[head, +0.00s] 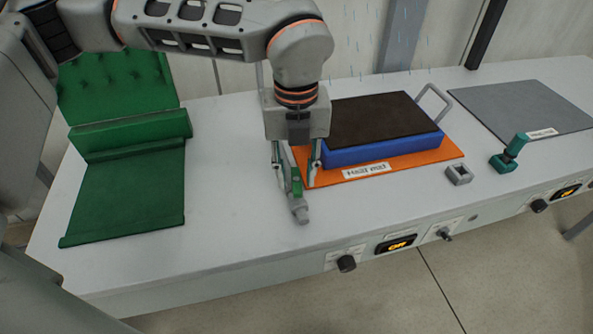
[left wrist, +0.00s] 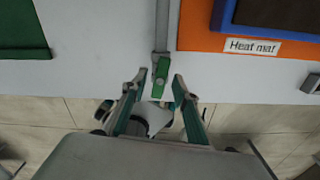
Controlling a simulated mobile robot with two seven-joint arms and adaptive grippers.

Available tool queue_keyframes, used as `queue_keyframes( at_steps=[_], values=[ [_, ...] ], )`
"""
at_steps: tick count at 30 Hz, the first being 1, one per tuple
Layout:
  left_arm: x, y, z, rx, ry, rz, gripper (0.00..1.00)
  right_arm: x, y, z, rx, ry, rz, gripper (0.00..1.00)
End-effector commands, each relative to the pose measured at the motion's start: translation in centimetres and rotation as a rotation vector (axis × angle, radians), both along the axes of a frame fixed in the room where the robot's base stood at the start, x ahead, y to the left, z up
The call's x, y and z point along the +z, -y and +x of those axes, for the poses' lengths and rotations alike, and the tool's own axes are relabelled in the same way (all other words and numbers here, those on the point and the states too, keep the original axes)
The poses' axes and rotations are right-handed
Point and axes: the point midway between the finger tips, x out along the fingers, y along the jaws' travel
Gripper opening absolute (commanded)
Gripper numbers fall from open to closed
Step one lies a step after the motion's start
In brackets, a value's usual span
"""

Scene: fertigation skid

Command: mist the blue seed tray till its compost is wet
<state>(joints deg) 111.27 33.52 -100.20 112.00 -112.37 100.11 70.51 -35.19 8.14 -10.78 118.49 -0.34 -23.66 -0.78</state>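The blue seed tray (head: 385,150) lies on the orange heat mat (head: 400,168), and its corner shows in the left wrist view (left wrist: 225,15). Its compost (head: 375,118) is an even, very dark brown. Thin pale blue streaks of mist (head: 395,30) hang in the air behind and above the tray. My left gripper (head: 296,167) points down just left of the tray. In the left wrist view its open fingers (left wrist: 158,88) stand either side of a green lever (left wrist: 160,78) on a grey pipe (left wrist: 162,25), with gaps showing. The lever lies roughly along the pipe. My right gripper is out of view.
Right of the tray are a small grey block (head: 459,174), a teal-handled fitting (head: 509,153) and a grey mat (head: 525,104). The front panel carries knobs and a display (head: 396,243) reading OFF.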

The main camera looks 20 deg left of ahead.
Motion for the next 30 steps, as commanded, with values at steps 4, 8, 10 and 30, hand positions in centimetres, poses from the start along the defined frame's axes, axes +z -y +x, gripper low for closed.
queue_keyframes(
  at_steps=[4, 8, 10, 30],
  values=[
    [0.0, 0.0, 0.0, 0.0, 0.0, 0.0, 0.11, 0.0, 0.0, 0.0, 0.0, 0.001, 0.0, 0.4],
    [0.0, 0.0, 0.0, -0.001, 0.0, 0.0, 0.0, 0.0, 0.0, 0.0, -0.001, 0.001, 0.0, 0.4],
    [0.0, 0.0, 0.0, -0.001, 0.0, 0.0, 0.0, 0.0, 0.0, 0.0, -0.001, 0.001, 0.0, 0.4],
    [0.6, 0.0, 0.0, -0.317, 0.004, 0.002, 0.0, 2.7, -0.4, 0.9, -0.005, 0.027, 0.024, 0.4]
  ],
)
